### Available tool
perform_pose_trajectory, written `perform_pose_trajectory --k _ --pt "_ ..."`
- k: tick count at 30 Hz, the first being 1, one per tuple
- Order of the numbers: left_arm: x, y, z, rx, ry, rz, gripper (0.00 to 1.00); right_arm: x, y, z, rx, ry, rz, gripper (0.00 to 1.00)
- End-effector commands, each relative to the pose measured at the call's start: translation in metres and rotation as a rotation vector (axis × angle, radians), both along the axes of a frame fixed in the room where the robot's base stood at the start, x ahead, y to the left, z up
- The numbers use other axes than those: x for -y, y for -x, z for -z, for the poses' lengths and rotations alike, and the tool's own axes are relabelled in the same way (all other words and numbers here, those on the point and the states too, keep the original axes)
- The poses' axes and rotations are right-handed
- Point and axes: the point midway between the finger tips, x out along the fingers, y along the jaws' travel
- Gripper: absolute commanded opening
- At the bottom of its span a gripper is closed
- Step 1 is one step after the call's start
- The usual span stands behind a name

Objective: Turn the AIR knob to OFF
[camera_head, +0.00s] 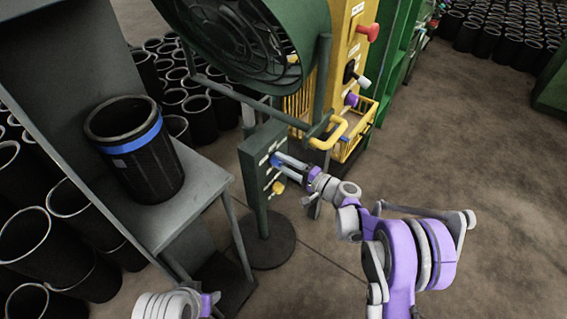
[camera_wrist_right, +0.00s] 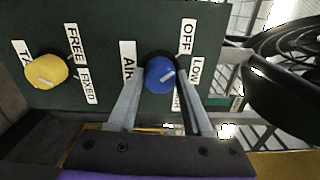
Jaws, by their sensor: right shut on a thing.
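The AIR knob is blue with a white pointer mark and sits on a dark green control panel (camera_head: 262,150). In the right wrist view the knob (camera_wrist_right: 160,76) is between the fingers of my right gripper (camera_wrist_right: 158,82), which is shut on it. Its mark points right and slightly up, toward the area between the OFF label (camera_wrist_right: 187,36) and the LOW label (camera_wrist_right: 195,74). A further label below is partly hidden by a finger. In the head view my right gripper (camera_head: 282,160) reaches the panel from the right.
A yellow knob (camera_wrist_right: 46,71) with FREE and FIXED labels is beside the blue one. A large green fan (camera_head: 250,35) is above the panel. A grey table (camera_head: 175,215) with a black sleeve (camera_head: 150,165) stands left. Floor at right is clear.

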Motion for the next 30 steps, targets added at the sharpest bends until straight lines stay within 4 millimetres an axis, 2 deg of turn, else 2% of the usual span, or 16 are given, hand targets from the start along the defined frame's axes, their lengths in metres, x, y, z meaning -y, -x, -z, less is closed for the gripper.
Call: perform_pose_trajectory --k 20,21,26,30 --pt "0.0000 0.0000 -0.0006 0.000 0.000 0.000 0.50 -0.0001 0.0001 0.0002 0.054 0.039 0.000 0.00" --pt "0.0000 0.0001 -0.0006 0.000 0.000 0.000 0.50 -0.0001 0.0001 0.0002 0.054 0.039 0.000 0.52" --pt "0.0000 0.0000 -0.0006 0.000 0.000 0.000 0.50 -0.0001 0.0001 0.0001 0.053 0.039 0.000 0.80" --pt "0.0000 0.0000 -0.0006 0.000 0.000 0.000 0.50 -0.0001 0.0001 0.0001 0.053 0.038 0.000 0.80"
